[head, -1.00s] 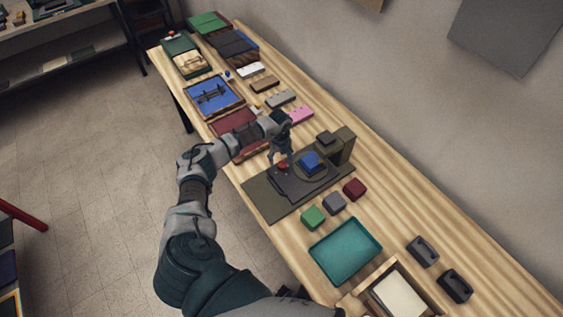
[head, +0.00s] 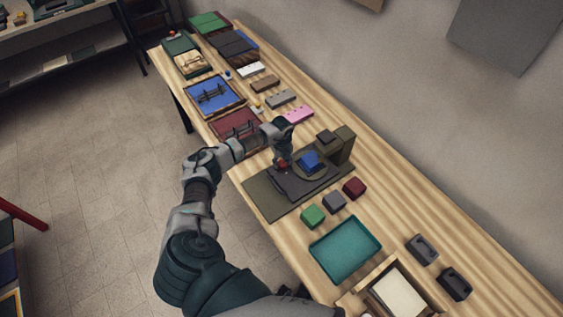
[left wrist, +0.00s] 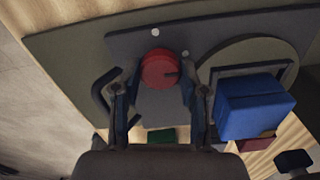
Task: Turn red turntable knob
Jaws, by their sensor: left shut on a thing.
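The red knob (head: 283,164) sits on the dark plate of the turntable device (head: 262,193), left of the round turntable (head: 325,172). In the left wrist view the knob (left wrist: 159,69) is round, with a dark mark on its right side. My left gripper (head: 282,160) is lowered over the knob from above, with its fingers shut on it, one on each side. A blue block (head: 309,160) rests on the turntable and shows large in the left wrist view (left wrist: 252,107). My right gripper is not in view.
Green (head: 313,216), grey (head: 334,203) and dark red (head: 354,188) blocks stand in front of the device. A teal tray (head: 345,250) lies nearer. A dark handle (left wrist: 103,90) curves beside the left finger. A raised olive block (head: 341,146) stands at the device's far end.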

